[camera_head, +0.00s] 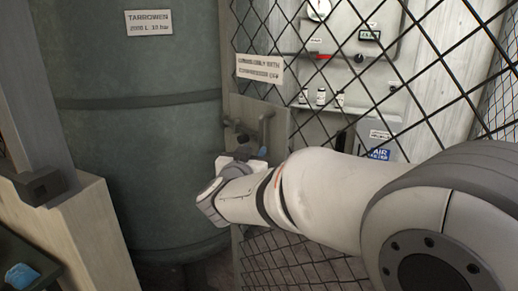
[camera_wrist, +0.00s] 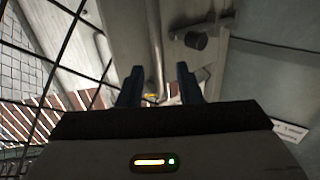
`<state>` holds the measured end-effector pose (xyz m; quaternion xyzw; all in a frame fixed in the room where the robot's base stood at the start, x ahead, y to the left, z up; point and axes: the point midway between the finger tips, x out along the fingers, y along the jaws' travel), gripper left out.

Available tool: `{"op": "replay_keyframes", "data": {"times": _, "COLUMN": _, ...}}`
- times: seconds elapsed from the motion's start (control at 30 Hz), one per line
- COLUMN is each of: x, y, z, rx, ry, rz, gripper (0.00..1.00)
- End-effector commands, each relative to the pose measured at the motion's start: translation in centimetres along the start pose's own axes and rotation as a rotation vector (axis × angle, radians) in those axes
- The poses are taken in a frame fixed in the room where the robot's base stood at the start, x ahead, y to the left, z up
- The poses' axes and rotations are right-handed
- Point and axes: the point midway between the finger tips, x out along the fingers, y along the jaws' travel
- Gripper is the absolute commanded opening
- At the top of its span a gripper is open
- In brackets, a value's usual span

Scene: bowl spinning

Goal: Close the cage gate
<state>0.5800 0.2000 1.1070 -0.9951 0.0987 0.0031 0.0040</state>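The cage gate (camera_head: 420,60) is a black diamond wire mesh with a pale frame, right of the big green tank in the head view. Its mesh also shows at the left of the wrist view (camera_wrist: 40,95). The gate's pale plate (camera_head: 240,112) carries a metal handle (camera_head: 265,127). In the wrist view a vertical metal bar (camera_wrist: 155,45) lines up with the space between my two dark fingers. My gripper (camera_wrist: 160,72) is open, with gaps beside the bar; I cannot tell whether it touches. In the head view my wrist hides most of the fingers below the handle.
The green tank (camera_head: 150,75) stands left of the gate. A pale post (camera_head: 85,220) with a dark block is at the far left. Behind the mesh are a panel with gauges and small bottles (camera_head: 320,97). My arm covers the lower right.

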Motion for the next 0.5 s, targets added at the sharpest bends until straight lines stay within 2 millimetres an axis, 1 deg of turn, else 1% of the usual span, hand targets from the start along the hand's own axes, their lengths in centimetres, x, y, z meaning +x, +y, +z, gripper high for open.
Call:
{"op": "replay_keyframes", "data": {"times": 0.07, "x": 0.2, "y": 0.0, "z": 0.2, "rx": -0.004, "ry": 0.005, "rz": 0.017, "gripper": 0.32}}
{"op": "replay_keyframes", "data": {"times": 0.17, "x": 1.2, "y": 0.1, "z": 0.2, "rx": -0.005, "ry": 0.007, "rz": 0.025, "gripper": 0.32}}
{"op": "replay_keyframes", "data": {"times": 0.4, "x": 5.2, "y": 0.3, "z": 0.1, "rx": -0.005, "ry": 0.006, "rz": 0.026, "gripper": 0.32}}
{"op": "replay_keyframes", "data": {"times": 0.5, "x": 6.5, "y": 0.2, "z": 0.1, "rx": -0.005, "ry": 0.007, "rz": 0.025, "gripper": 0.32}}
